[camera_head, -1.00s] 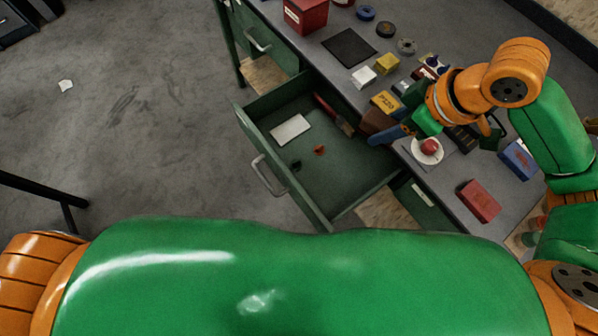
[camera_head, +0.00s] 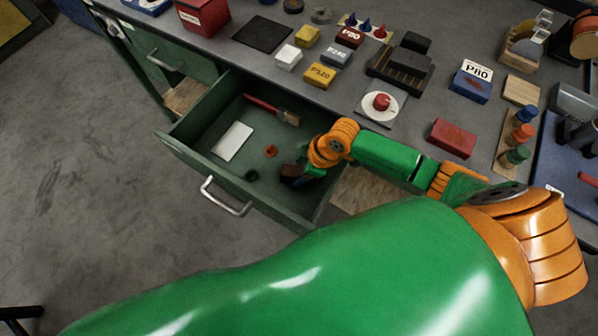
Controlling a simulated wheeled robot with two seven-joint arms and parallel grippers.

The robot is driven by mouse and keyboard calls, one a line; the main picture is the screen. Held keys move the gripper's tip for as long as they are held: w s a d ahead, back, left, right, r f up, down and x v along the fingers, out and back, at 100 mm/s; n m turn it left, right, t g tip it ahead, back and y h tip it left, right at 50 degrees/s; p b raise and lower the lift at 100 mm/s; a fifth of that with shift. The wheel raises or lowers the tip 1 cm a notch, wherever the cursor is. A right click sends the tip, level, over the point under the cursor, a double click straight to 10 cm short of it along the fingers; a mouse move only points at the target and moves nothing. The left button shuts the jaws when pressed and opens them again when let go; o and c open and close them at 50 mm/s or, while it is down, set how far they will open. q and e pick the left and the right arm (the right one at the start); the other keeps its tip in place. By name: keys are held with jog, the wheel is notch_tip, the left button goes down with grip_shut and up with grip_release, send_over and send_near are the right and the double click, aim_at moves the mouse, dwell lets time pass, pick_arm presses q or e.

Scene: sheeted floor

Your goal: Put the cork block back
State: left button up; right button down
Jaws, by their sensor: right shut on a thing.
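The brown cork block (camera_head: 289,171) is at the right end of the open green drawer (camera_head: 186,158), partly hidden by my right gripper. My right gripper (camera_head: 295,180) is shut on the block, reaching down into the drawer near its right wall. I cannot tell whether the block touches the drawer bottom. My left gripper is not in view.
The drawer also holds a white card (camera_head: 232,141), a red-handled brush (camera_head: 272,109), a small red piece (camera_head: 270,151) and a dark green piece (camera_head: 252,175). Sanding blocks, a white plate (camera_head: 379,107) and a red box (camera_head: 453,138) stand on the bench above.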

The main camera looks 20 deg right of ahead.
jog(key=shift+f, duration=0.1)
jog(key=shift+f, duration=0.15)
jog(key=shift+c, duration=1.4)
grip_release()
jog(key=shift+r, duration=0.25)
jog(key=p+v, duration=0.2)
jog(key=v, duration=1)
